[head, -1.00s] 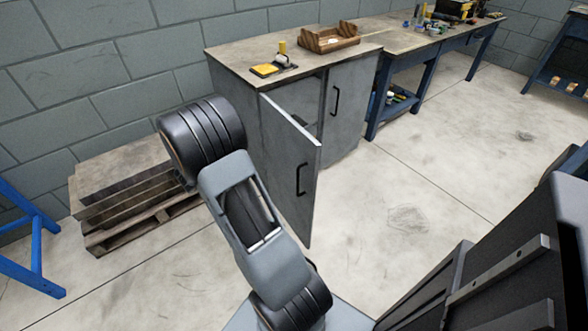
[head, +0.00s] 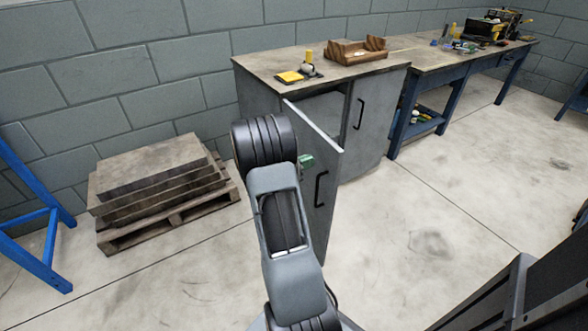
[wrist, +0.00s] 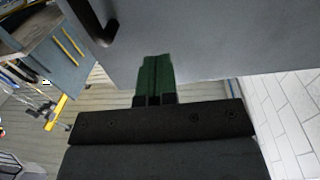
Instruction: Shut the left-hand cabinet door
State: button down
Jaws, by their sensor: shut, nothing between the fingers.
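The grey cabinet's left-hand door (head: 322,210) stands ajar, swung out toward me, with its outer face and black bar handle (head: 320,188) in view. A dark gap shows behind its top edge. In the wrist view the door (wrist: 225,38) fills the top as a grey panel, with the handle (wrist: 97,22) at upper left. My gripper (head: 306,163) shows as a small green patch in front of the door's outer face, left of the handle. In the wrist view its green fingers (wrist: 155,78) are together, empty, and overlap the door's lower edge. I cannot tell whether they touch it.
The right-hand door (head: 368,120) is shut. The cabinet top (head: 270,64) carries a wooden tray (head: 358,50) and a yellow item (head: 289,77). Stacked slabs on a pallet (head: 165,222) lie left, beside a blue frame (head: 40,215). A workbench (head: 420,62) adjoins at right. Floor right of the door is clear.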

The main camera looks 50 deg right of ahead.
aim_at(321, 157)
jog(key=shift+x, duration=1.45)
